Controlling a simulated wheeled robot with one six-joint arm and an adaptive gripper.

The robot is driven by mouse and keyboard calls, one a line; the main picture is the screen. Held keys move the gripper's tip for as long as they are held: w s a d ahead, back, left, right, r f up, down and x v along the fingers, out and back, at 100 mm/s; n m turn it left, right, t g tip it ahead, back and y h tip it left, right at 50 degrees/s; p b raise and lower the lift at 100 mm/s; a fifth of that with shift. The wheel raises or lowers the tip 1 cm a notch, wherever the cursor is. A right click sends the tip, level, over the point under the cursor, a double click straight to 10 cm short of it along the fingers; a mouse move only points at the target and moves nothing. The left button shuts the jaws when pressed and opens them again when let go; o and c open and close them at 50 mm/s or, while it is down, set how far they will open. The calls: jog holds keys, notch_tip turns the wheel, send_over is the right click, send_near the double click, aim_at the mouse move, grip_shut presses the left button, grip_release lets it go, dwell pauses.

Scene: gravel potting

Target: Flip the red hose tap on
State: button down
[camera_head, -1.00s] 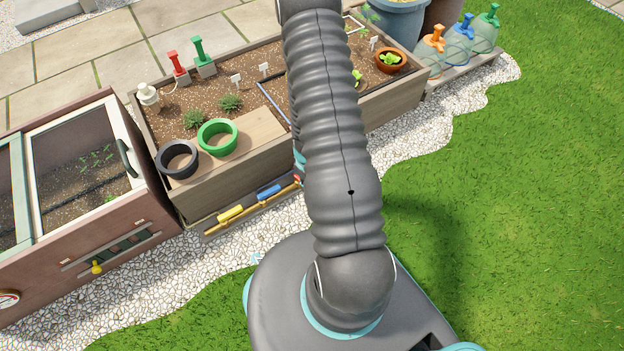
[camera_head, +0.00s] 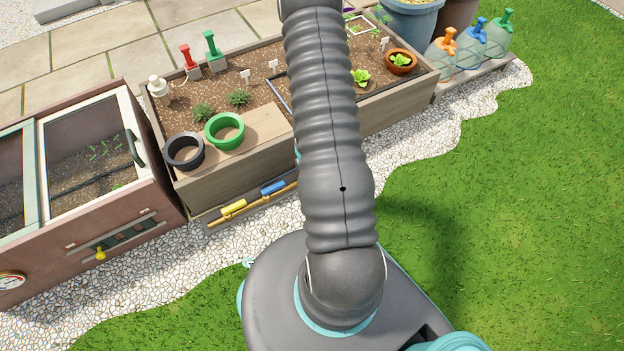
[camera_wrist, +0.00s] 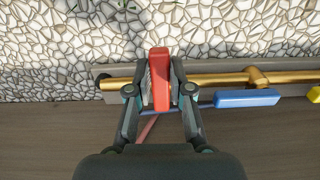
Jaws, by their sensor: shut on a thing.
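The red tap lever (camera_wrist: 159,80) shows in the wrist view as an upright red bar, crosswise to the brass pipe (camera_wrist: 215,80). My gripper (camera_wrist: 160,75) has its two fingers on either side of the lever and is shut on it. The blue lever (camera_wrist: 246,98) lies along the pipe to the right. In the head view the blue lever (camera_head: 272,188) and yellow lever (camera_head: 234,207) sit on the pipe along the planter's front. My arm hides the red lever and my gripper there.
The wooden planter (camera_head: 232,178) stands behind the pipe, with a black pot ring (camera_head: 184,165) and a green pot ring (camera_head: 212,142) on its ledge. A brick cold frame (camera_head: 150,212) stands at left. White gravel (camera_head: 190,265) and open lawn (camera_head: 500,220) lie in front.

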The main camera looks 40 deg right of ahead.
jog(key=shift+w+d+r, duration=0.1)
jog(key=shift+w+r, duration=0.05)
jog(key=shift+w, duration=0.2)
jog(key=c, duration=1)
grip_release()
jog(key=shift+c, duration=0.2)
jog(key=shift+s, duration=0.2)
notch_tip(320, 180, up, 12)
